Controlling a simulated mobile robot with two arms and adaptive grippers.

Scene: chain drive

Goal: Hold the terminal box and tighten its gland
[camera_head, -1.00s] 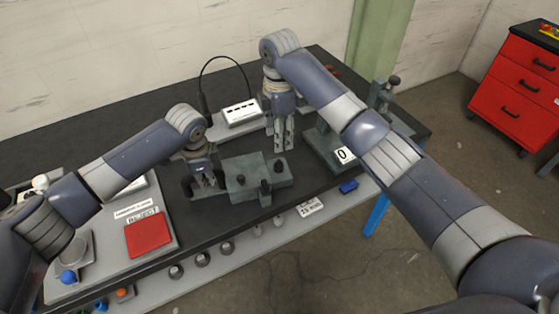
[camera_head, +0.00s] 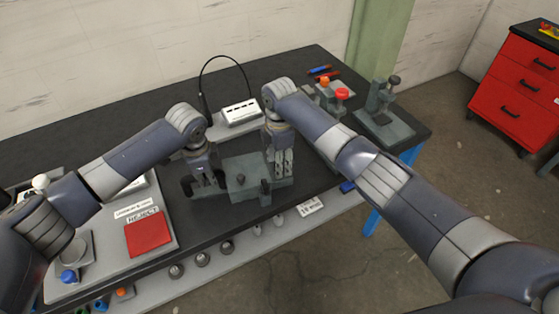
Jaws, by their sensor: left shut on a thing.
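The grey-green block that looks like the terminal box (camera_head: 240,189) lies on the dark bench top at the middle, with small dark posts on it. My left gripper (camera_head: 206,187) is at the block's left end, shut on it; its fingers hide that end. My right gripper (camera_head: 279,172) points down at the block's right end, fingertips low around where a dark post stands. The post, perhaps the gland, is hidden by the fingers, and I cannot tell whether they grip it.
A white socket unit (camera_head: 241,112) with a black cable stands behind the block. A red reject pad (camera_head: 148,233) lies at the left. A lower shelf (camera_head: 215,257) holds several round parts.

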